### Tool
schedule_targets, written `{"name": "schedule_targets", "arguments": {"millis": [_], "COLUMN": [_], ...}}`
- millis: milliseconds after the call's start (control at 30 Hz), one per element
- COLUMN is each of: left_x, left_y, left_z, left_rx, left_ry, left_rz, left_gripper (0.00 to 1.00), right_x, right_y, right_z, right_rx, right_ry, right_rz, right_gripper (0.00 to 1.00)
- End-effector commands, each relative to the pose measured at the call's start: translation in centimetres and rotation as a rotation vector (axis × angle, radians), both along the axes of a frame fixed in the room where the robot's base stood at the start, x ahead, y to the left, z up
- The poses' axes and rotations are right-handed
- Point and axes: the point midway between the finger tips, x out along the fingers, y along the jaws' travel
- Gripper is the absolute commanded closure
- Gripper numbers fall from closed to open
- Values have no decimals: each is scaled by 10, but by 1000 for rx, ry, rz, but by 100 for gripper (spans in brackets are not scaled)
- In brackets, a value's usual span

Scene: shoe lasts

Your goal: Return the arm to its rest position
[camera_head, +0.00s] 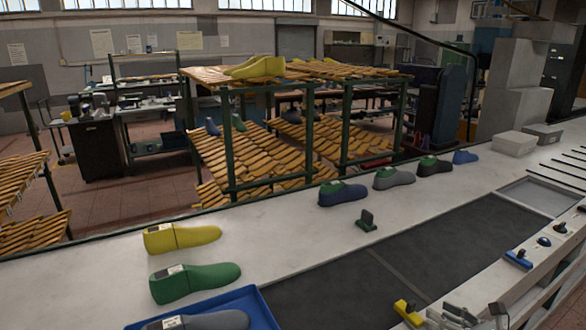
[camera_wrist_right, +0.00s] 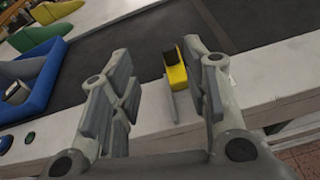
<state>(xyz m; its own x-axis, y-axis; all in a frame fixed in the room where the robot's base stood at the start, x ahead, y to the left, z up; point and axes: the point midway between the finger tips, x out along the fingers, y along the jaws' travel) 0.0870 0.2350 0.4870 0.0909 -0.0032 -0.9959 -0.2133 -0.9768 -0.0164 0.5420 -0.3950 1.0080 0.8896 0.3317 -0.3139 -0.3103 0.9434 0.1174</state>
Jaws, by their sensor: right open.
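My right gripper (camera_head: 468,316) is at the bottom edge of the head view, over the front edge of the bench and right of a small yellow item (camera_head: 408,312). In the wrist view the right gripper (camera_wrist_right: 158,60) has its two fingers wide apart with nothing held. The yellow item (camera_wrist_right: 175,75) shows beyond the fingers, near the right one, on the pale bench edge. Most of my right arm is out of view. My left gripper is not in view.
A yellow last (camera_head: 182,238), a green last (camera_head: 195,283) and a blue tray (camera_head: 262,308) holding a grey last (camera_head: 215,321) are at left. Several lasts, including a blue one (camera_head: 342,194), line the far side. A dark stand (camera_head: 366,221) stands mid-bench. The dark mat (camera_head: 450,245) looks clear.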

Motion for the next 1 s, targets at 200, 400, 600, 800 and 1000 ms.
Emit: {"name": "schedule_targets", "arguments": {"millis": [200, 400, 600, 800, 1000], "left_x": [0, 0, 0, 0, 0], "left_y": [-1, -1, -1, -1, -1], "left_z": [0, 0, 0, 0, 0], "left_rx": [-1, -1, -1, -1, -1], "left_ry": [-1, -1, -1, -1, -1], "left_rz": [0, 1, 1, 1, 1], "left_gripper": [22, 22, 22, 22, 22], "right_x": [-11, -47, -111, -181, -235], "right_y": [30, 36, 60, 109, 156], "right_z": [8, -13, -58, -91, -99], "right_rx": [580, 1153, 1645, 1955, 2084], "right_ry": [-26, 38, 180, 357, 508], "right_rz": [-350, -770, -1242, -1686, -2015], "right_gripper": [57, 57, 57, 57, 57]}}
